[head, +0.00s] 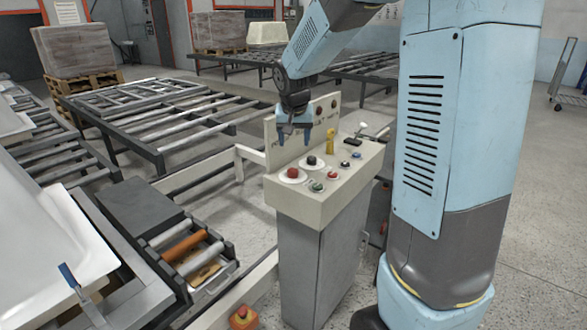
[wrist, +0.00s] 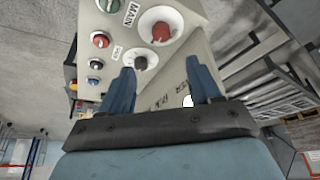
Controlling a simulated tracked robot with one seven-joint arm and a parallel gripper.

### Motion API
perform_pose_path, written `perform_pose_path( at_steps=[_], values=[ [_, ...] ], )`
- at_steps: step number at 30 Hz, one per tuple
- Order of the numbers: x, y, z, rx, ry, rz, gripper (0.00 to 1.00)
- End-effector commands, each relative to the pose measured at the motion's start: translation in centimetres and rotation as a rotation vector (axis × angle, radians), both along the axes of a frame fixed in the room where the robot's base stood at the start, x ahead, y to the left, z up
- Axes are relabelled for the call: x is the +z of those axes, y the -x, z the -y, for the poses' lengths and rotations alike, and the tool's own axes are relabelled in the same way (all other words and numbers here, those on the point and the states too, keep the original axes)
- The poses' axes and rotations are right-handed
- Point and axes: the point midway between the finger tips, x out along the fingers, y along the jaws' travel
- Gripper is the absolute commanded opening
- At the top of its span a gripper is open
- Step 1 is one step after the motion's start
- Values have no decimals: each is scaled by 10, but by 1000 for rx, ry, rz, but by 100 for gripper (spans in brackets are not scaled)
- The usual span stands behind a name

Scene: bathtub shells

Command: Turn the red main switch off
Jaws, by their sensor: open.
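The red main switch (head: 292,173) is a red knob on a round white plate at the near left corner of the control console top. In the wrist view the red knob (wrist: 160,31) sits at the top, beside a label reading MAIN. Its turn position is too small to tell. A black knob (head: 312,160) on a white plate is next to it, and shows in the wrist view (wrist: 140,63) close to the left fingertip. My gripper (head: 294,137) points down above the console, near its upright back plate. Its blue fingers (wrist: 160,72) are apart and empty, not touching the red knob.
The console (head: 320,208) also carries green and red buttons, a yellow lever (head: 331,142) and an upright back plate (head: 270,140). Roller tables (head: 160,115) stand behind; white shells lie left.

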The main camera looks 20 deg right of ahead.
Motion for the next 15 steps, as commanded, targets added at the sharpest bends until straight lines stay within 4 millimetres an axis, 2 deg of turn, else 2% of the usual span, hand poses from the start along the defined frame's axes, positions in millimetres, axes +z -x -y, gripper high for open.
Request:
perform_pose_path(
  at_steps=[8, 15],
  values=[
    [-18, -14, 0, -6, -1, -3, 63],
    [-54, -27, 4, -6, -2, -6, 63]
  ],
)
